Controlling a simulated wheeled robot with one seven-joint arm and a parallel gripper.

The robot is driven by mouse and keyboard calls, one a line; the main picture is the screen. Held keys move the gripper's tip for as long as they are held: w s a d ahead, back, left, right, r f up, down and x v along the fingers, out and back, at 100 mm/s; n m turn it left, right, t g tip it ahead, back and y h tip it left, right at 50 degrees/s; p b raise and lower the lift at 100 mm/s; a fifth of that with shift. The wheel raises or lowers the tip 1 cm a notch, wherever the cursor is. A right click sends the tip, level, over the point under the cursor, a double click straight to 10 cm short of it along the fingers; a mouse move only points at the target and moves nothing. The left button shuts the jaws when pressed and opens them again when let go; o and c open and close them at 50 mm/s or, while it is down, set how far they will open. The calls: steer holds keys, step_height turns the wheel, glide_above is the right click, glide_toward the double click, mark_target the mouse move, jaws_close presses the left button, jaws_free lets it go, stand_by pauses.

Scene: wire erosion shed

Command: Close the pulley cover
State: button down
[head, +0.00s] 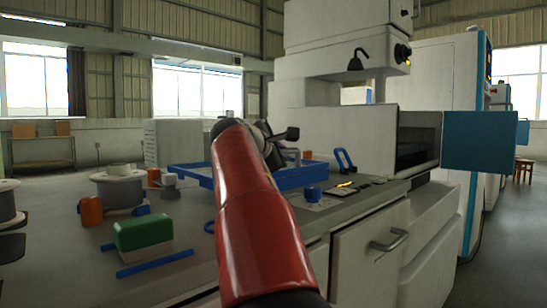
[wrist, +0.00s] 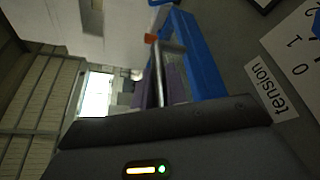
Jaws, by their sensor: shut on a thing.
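My gripper (head: 284,140) is dark, at the end of my red arm, over the right part of a blue-edged frame on the machine table. The arm hides part of that frame. In the wrist view the jaws (wrist: 160,85) are close together at a grey bar-like piece (wrist: 171,46); which part they grip is hard to make out. A blue edge (wrist: 195,60) runs close beside them. The blue frame (head: 190,171) surrounds a pale area in the head view. I cannot tell surely which piece is the pulley cover, or its angle.
A green-and-white block (head: 143,233), orange pieces and wire spools (head: 119,185) are at left. A "tension" label (wrist: 270,88) lies close in the wrist view. A teal door (head: 480,141) juts out at right.

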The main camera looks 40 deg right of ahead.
steer(key=shift+s+d+f, duration=0.1)
steer(key=shift+s, duration=0.05)
steer(key=c, duration=1.4)
jaws_free()
steer(key=shift+s, duration=0.15)
steer(key=shift+a, duration=0.35)
steer(key=v, duration=0.7)
steer(key=shift+b, duration=0.35)
steer(key=shift+s, duration=0.15)
